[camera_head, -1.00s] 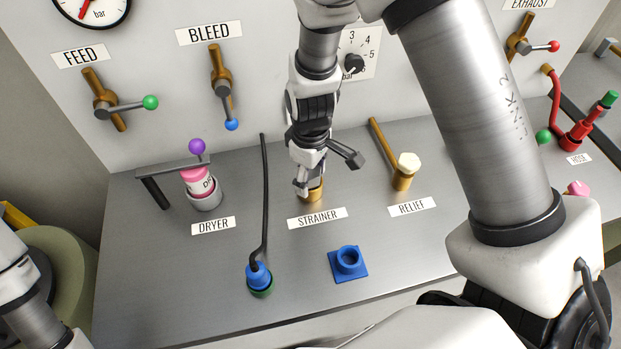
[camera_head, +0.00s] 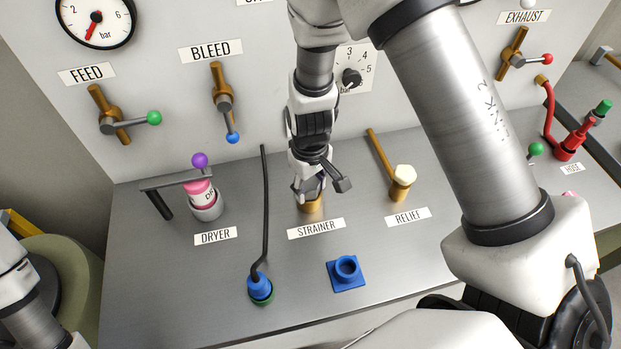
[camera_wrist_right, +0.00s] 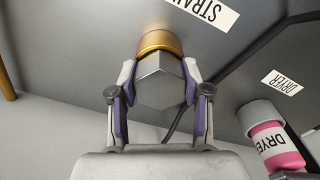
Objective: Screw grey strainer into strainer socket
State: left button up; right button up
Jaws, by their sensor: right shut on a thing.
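My right gripper (camera_head: 308,193) points down over the brass strainer socket (camera_head: 311,207) behind the STRAINER label. In the right wrist view the gripper (camera_wrist_right: 157,92) has its two fingers on opposite sides of the grey strainer's hexagonal body (camera_wrist_right: 160,82) and is shut on it. The strainer meets the brass socket (camera_wrist_right: 160,42). How deep it sits in the socket is hidden. In the head view the gripper mostly covers the strainer. Part of my left arm shows at the lower left, but its gripper is out of view.
The pink dryer cartridge (camera_head: 201,193) stands at left under a grey bar with a purple knob (camera_head: 199,160). A black hose ends in a blue fitting (camera_head: 259,287). A blue square socket (camera_head: 346,273) lies in front. The relief valve (camera_head: 402,182) stands to the right.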

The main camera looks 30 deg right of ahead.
jog(key=m+p, duration=0.1)
jog(key=m, duration=0.1)
jog(key=m+p, duration=0.4)
jog(key=m, duration=0.1)
jog(key=shift+s+a, duration=0.15)
jog(key=shift+s, duration=0.2)
jog(key=m+p, duration=0.2)
jog(key=m, duration=0.1)
jog(key=shift+a, duration=0.1)
jog(key=shift+w+f+m, duration=0.1)
jog(key=shift+f+m, duration=0.05)
jog(key=shift+m, duration=0.35)
jog(key=o, duration=0.9)
jog(key=shift+o, duration=0.3)
jog(key=shift+w, duration=0.1)
